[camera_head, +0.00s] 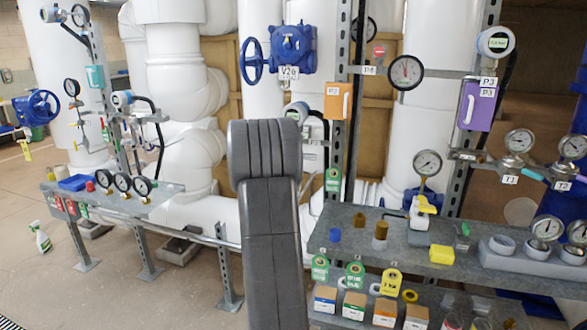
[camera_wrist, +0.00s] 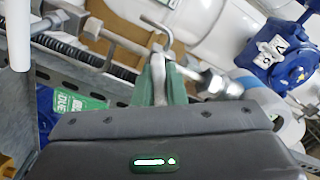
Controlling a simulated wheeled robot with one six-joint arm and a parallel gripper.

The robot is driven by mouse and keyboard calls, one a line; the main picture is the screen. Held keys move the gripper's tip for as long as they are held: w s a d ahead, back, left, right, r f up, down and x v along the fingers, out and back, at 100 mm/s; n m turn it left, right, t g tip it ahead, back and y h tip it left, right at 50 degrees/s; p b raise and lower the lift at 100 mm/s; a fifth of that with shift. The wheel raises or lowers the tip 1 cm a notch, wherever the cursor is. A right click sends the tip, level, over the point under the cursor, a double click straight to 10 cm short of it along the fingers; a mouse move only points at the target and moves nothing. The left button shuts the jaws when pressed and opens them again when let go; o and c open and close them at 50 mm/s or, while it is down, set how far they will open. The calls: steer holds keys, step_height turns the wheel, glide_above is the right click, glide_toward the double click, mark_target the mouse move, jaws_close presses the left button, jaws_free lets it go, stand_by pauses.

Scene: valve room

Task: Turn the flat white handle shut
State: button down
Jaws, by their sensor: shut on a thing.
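In the wrist view my gripper (camera_wrist: 160,82) has green fingertips, close together. A narrow pale strip, the flat white handle (camera_wrist: 158,72), stands edge-on between them, and the gripper is shut on it. Its lower part is hidden by the fingers and the dark gripper body. A bent metal hook (camera_wrist: 158,30) shows just above it, and a silver fitting (camera_wrist: 217,82) lies right of the fingertips. How far the handle is turned cannot be told. In the head view my arm stands upright in the middle and hides the gripper and the handle.
A blue valve body (camera_wrist: 285,55) and a white pipe (camera_wrist: 195,25) are near the gripper in the wrist view. A dark threaded rod (camera_wrist: 85,58) is at left. In the head view a shelf (camera_head: 345,248) with tags and gauges stands at right, a gauge bench (camera_head: 165,203) at left.

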steer(key=m+b, duration=0.3)
steer(key=m, duration=0.3)
steer(key=shift+f+b, duration=0.2)
steer(key=shift+b, duration=0.2)
steer(key=shift+m, duration=0.3)
steer(key=c, duration=1.5)
jaws_free()
steer(key=shift+s, duration=0.1)
steer(key=b+v, duration=0.1)
steer(key=v, duration=1.2)
steer(key=shift+s+a+r, duration=0.1)
steer(key=shift+s, duration=0.2)
